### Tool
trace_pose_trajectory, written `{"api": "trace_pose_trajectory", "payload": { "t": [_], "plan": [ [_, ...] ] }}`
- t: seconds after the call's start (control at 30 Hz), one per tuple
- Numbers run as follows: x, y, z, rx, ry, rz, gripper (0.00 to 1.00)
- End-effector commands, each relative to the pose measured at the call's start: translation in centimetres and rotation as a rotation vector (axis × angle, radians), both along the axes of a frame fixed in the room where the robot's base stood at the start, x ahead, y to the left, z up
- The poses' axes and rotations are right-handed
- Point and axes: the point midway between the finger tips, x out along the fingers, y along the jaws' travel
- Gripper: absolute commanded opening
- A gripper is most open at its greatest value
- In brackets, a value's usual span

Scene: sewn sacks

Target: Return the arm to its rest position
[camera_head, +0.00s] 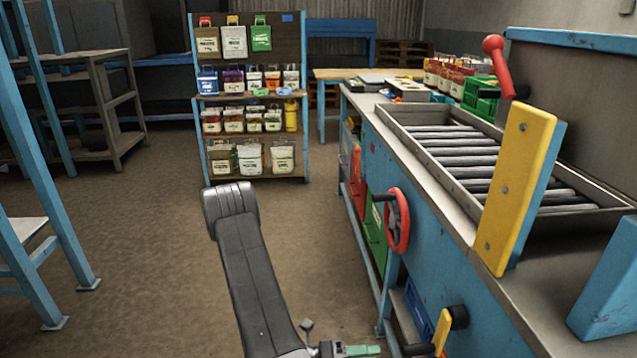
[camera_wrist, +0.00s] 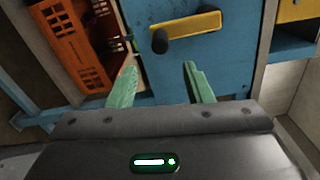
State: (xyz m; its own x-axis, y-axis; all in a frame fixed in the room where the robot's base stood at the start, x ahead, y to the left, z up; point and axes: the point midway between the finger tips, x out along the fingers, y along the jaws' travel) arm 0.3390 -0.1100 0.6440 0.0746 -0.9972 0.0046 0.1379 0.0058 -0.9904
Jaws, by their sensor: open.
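My arm (camera_head: 254,275) reaches down the lower middle of the head view, in front of the blue workbench. My gripper (camera_wrist: 160,66) shows in the wrist view with its two green fingers apart and nothing between them. Beyond the fingers in the wrist view is a blue panel (camera_wrist: 222,62) with a yellow handle (camera_wrist: 190,31). I cannot tell how far the fingertips are from it.
The workbench (camera_head: 450,215) on the right carries a roller tray (camera_head: 400,120), a red-knobbed lever (camera_head: 495,60) and a red handwheel (camera_head: 397,220). An orange crate (camera_wrist: 85,45) is left of the fingers. A shelf of sacks (camera_head: 250,95) stands behind.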

Motion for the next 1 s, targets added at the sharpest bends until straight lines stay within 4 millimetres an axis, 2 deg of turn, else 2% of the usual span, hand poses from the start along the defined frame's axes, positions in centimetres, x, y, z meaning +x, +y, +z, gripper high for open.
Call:
{"api": "trace_pose_trajectory", "payload": {
  "t": [1.0],
  "plan": [
    [0.7,-8.8,0.1,0.001,-0.004,-0.001,0.46]
  ]
}}
